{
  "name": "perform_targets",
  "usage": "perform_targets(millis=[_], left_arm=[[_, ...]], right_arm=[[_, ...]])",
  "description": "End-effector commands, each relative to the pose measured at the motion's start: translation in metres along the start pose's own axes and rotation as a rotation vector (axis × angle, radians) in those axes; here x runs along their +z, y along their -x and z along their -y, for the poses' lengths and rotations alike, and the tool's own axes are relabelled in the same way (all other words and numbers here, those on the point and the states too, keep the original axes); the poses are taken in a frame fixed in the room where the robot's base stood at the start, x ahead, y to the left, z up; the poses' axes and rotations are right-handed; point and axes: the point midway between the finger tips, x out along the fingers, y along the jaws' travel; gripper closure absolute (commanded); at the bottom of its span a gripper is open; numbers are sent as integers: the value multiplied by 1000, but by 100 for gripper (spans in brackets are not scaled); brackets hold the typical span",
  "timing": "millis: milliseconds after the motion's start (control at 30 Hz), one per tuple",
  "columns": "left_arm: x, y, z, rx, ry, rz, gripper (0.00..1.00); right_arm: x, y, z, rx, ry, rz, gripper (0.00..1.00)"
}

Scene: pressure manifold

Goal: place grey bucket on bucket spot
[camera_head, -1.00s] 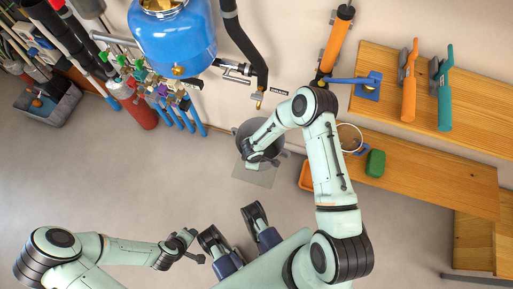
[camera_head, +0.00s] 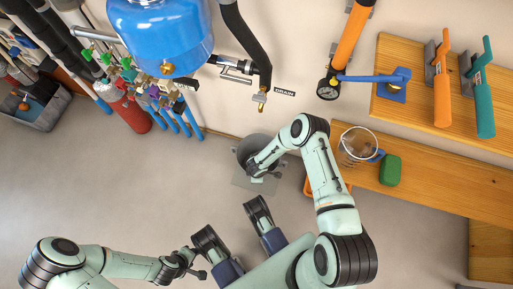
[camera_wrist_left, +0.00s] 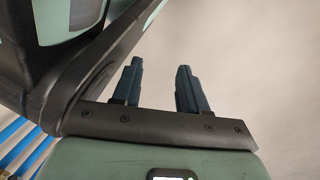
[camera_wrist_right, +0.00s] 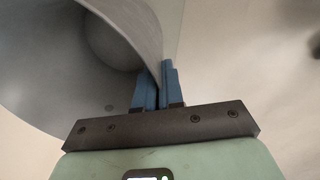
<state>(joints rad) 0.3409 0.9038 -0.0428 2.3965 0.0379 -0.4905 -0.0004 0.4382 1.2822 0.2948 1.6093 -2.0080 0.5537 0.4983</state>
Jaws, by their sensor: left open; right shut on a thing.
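The grey bucket (camera_head: 247,146) is under the drain outlet by the wall, partly hidden by my right arm. My right gripper (camera_head: 256,173) is shut on its rim. In the right wrist view the bucket (camera_wrist_right: 60,70) fills the left side and its wall is between the fingers (camera_wrist_right: 158,88). A grey square on the floor, apparently the bucket spot (camera_head: 243,181), shows at the bucket's near side. I cannot tell whether the bucket touches it. My left gripper (camera_head: 196,263) is open and empty over bare floor; its two fingers (camera_wrist_left: 160,88) stand apart in the left wrist view.
A blue tank (camera_head: 160,38) and a drain pipe (camera_head: 262,96) hang above the bucket. Valves and a red cylinder (camera_head: 132,114) stand left. A wooden bench (camera_head: 440,188) at right holds a glass beaker (camera_head: 357,145) and a green sponge (camera_head: 390,170).

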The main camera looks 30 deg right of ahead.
Motion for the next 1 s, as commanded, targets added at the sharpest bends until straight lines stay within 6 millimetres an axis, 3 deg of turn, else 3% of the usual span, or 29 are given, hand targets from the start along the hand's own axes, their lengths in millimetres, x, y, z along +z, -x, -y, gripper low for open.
perform_targets(millis=[167,433,833,933,1000], left_arm=[[8,-6,7,-13,9,28,57],[32,-20,26,-51,36,114,57],[36,-21,28,-56,39,129,57],[36,-21,29,-57,39,130,57],[36,-21,29,-56,39,130,57]], right_arm=[[0,-12,0,1,0,-1,100],[-1,-49,4,1,-2,0,100],[-1,-53,5,1,0,0,100],[0,-53,5,0,-1,0,67],[0,-53,5,0,-1,0,67]])
